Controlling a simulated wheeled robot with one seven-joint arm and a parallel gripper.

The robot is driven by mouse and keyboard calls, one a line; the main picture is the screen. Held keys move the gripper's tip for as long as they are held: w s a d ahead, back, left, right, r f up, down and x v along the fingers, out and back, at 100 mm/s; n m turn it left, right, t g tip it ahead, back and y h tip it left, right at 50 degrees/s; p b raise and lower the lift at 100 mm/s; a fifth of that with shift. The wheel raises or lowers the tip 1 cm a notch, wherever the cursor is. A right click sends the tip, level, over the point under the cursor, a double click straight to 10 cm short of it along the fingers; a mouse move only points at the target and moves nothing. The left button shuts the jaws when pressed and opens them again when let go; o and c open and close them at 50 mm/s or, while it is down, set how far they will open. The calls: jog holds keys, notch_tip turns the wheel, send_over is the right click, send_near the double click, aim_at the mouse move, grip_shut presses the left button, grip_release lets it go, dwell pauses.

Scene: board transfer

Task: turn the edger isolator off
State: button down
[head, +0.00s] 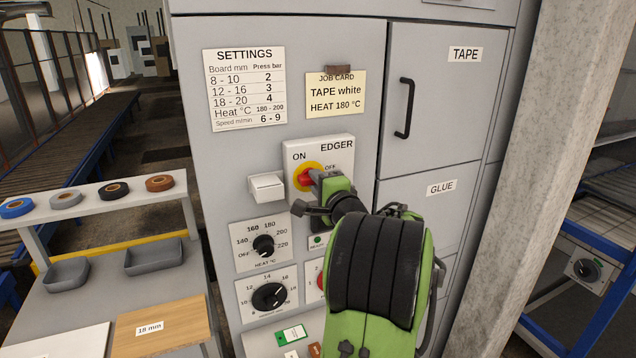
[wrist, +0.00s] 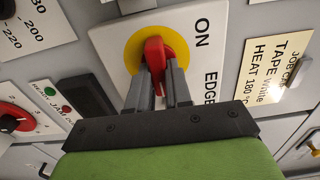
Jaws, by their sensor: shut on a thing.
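The edger isolator is a red handle (wrist: 153,48) on a yellow disc (wrist: 133,57), on a white plate (head: 335,147) marked ON above and OFF to the right. In the head view the red handle (head: 303,178) shows only in part behind my gripper (head: 317,179). My gripper also shows in the wrist view (wrist: 162,75), its two fingers shut on either side of the handle. The handle lies roughly sideways across the disc, its gripped part on the OFF side. The fingers cover part of it.
A white box (head: 266,187) juts out left of the isolator. The heat dial (head: 263,246) and another black dial (head: 269,297) are below it. The TAPE door handle (head: 405,108) sticks out at upper right. A concrete pillar (head: 510,180) stands right of the cabinet.

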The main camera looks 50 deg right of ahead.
jog(key=c, duration=1)
grip_release()
jog(key=shift+c, duration=0.2)
jog(key=b+v, duration=0.4)
jog(key=v, duration=1.1)
jog(key=shift+s+a, duration=0.15)
jog(key=shift+s, duration=0.1)
